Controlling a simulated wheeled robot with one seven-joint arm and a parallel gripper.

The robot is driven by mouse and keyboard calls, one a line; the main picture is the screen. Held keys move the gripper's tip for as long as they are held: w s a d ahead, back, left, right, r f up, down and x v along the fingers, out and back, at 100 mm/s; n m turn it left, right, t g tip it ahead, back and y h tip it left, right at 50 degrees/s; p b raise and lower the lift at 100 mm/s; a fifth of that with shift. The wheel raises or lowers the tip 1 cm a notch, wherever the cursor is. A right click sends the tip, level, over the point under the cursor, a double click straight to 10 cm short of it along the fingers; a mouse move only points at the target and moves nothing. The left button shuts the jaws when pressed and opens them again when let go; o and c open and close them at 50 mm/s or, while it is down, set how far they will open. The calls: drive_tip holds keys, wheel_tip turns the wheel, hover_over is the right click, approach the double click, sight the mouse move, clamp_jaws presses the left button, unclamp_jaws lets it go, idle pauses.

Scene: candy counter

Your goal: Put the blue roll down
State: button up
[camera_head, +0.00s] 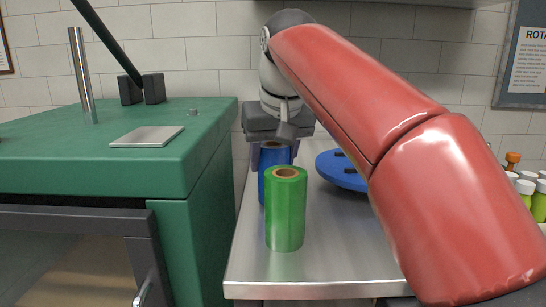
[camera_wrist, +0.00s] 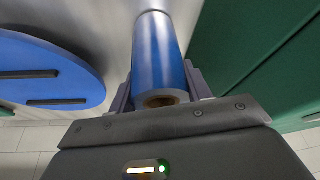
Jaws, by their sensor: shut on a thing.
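The blue roll (camera_head: 272,157) stands upright behind the green roll in the head view, which hides much of it. In the wrist view the blue roll (camera_wrist: 160,55) lies between the two jaws. My gripper (camera_head: 282,140) is above the counter at the roll's upper part, its jaws on either side of the roll; they also show in the wrist view (camera_wrist: 158,85). The gripper is shut on the blue roll. Whether the roll's base touches the metal counter (camera_head: 330,262) is hidden by the green roll.
A green roll (camera_head: 286,215) stands upright close in front. A blue disc with dark bars (camera_head: 340,170) is to the right, also in the wrist view (camera_wrist: 45,65). A green cabinet (camera_head: 190,230) stands at left. Small bottles (camera_head: 526,188) stand at far right.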

drive_tip(key=shift+f, duration=0.2)
drive_tip(key=o, duration=0.7)
drive_tip(key=shift+f+b, duration=0.15)
drive_tip(key=shift+b, duration=0.4)
drive_tip(key=p+v, duration=0.1)
drive_tip(key=v, duration=0.2)
drive_tip(key=p+v, duration=0.1)
drive_tip(key=v, duration=0.3)
drive_tip(key=shift+w+a, duration=0.15)
drive_tip(key=shift+w, duration=0.05)
drive_tip(key=shift+s+r, duration=0.25)
drive_tip(key=shift+r, duration=0.35)
